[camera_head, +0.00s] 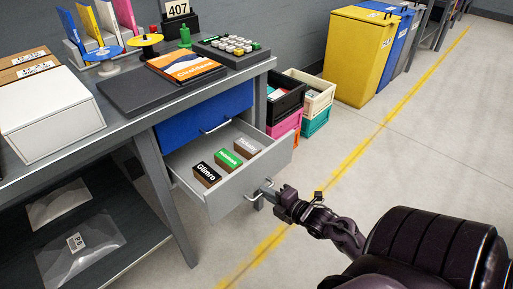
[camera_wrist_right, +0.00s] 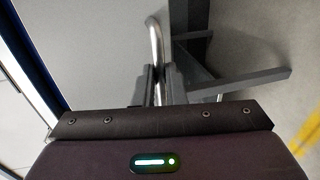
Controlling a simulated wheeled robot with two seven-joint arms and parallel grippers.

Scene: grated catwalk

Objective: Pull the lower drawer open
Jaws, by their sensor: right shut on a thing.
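The lower drawer (camera_head: 218,212) is grey and stands well out from the desk, below the closed blue upper drawer (camera_head: 190,118). Inside the lower drawer lie small labelled boxes: one black (camera_head: 207,174), one green (camera_head: 228,159) and one grey (camera_head: 246,147). My right gripper (camera_head: 268,192) is at the lower drawer's front, shut on its metal bar handle. In the right wrist view the handle (camera_wrist_right: 154,38) runs down between the two gripper fingers (camera_wrist_right: 158,82). My left gripper is not in view.
The desk top (camera_head: 130,122) carries a book (camera_head: 186,66), a keypad (camera_head: 232,47) and a white box (camera_head: 48,112). Crates (camera_head: 318,92) and a yellow bin (camera_head: 357,55) stand behind the drawer. The floor at the right is open, with a yellow line (camera_head: 372,138).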

